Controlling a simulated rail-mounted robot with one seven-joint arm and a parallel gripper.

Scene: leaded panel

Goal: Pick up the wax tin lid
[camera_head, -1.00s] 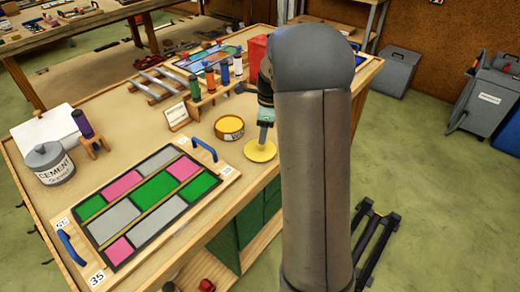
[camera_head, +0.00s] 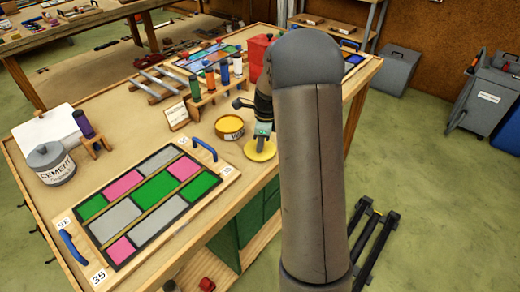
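The wax tin lid (camera_head: 258,152) is a flat yellow disc near the right-hand front edge of the workbench, just right of the wax tin. The open round wax tin (camera_head: 229,128) has a yellow top surface and a dark label on its side. My gripper (camera_head: 262,138) points down over the lid, with its tip at or just above the lid's middle. The fingers are small and partly merged with the lid. I cannot tell whether they touch it or are open or shut.
The leaded panel (camera_head: 152,200) with blue handles fills the bench front. A bottle rack (camera_head: 208,95), a small sign card (camera_head: 177,115) and a red container (camera_head: 259,50) stand behind the tin. A cement pot (camera_head: 50,165) is at the left. My arm hides the bench's right part.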

